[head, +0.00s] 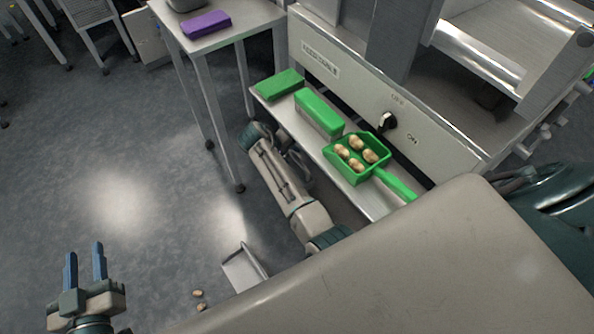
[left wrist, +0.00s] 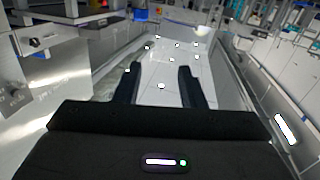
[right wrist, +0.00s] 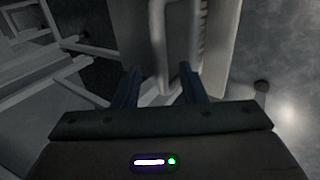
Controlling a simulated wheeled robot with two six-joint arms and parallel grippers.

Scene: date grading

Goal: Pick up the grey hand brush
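I cannot make out the grey hand brush with certainty in any view. My left gripper (head: 84,252) is open and empty over the floor at the lower left of the head view. Its two fingers also stand apart in the left wrist view (left wrist: 159,72). My right arm reaches down beside the shelf in the head view, and its fingertips are not clear there. In the right wrist view my right gripper (right wrist: 160,74) has its fingers apart, with a grey shape behind them that I cannot identify.
A green scoop (head: 358,175) with several dates lies on the machine's shelf, beside a green box (head: 322,117) and another green item (head: 279,84). A purple item (head: 206,23) lies on a side table. A light grey tray-like thing (head: 240,275) and loose dates (head: 199,293) are on the floor.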

